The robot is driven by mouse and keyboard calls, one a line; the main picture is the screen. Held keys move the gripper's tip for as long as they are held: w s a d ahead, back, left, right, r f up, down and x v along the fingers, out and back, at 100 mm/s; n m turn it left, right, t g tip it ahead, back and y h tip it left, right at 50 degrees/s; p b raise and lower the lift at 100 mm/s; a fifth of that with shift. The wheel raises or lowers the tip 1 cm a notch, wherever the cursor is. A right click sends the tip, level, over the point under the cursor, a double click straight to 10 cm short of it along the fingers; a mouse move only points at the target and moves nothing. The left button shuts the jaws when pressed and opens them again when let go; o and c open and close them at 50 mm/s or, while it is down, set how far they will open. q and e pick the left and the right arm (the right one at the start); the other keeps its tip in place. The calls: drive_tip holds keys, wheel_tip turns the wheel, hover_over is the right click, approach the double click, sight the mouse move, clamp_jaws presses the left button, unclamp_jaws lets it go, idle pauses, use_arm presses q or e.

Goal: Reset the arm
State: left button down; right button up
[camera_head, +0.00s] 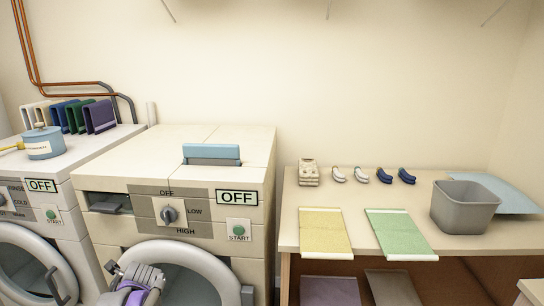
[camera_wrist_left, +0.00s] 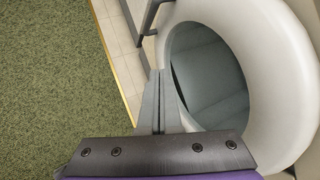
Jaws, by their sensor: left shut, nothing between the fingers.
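My left gripper (camera_head: 114,268) shows at the bottom of the head view, in front of the right-hand machine (camera_head: 205,160) and beside its round door (camera_head: 168,250). In the left wrist view the same gripper (camera_wrist_left: 158,73) has its two grey fingers together with nothing between them. The pale ring of a round door (camera_wrist_left: 285,90) with dark glass lies to the right of the fingers there. Whether the fingers touch the door cannot be told. My right gripper is in neither view.
A second machine (camera_head: 90,165) stands at left with a blue pot (camera_head: 43,146) and folded cloths on top. A table (camera_head: 289,225) at right holds a grey bin (camera_head: 464,207), yellow and green cloths and small items. Green carpet (camera_wrist_left: 50,80) lies clear at left.

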use_arm(q)
drive_tip(key=s+d+f+n+h, duration=0.2)
drive_tip(key=s+d+n, duration=0.5)
drive_tip(key=s, duration=0.4)
drive_tip(key=s+d+f+n+g+h, duration=0.1)
drive_tip(key=s+d+f+n+h, duration=0.15)
drive_tip(key=s+d+n, duration=0.6)
drive_tip(key=s+d+f+n+h, duration=0.1)
drive_tip(key=s+d+f+n, duration=0.35)
drive_tip(key=s, duration=0.85)
wheel_tip(320, 180, up, 21)
drive_tip(key=w+d+p, duration=0.1)
drive_tip(key=w+p, duration=0.1)
drive_tip(key=p, duration=1.5)
drive_tip(key=shift+w+n+t, duration=0.3)
drive_tip(key=shift+w+t, duration=0.1)
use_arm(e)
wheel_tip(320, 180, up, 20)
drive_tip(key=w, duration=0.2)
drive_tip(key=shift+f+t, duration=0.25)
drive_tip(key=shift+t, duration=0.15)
use_arm(q)
drive_tip(key=shift+s+f, duration=0.1)
drive_tip(key=shift+s, duration=0.05)
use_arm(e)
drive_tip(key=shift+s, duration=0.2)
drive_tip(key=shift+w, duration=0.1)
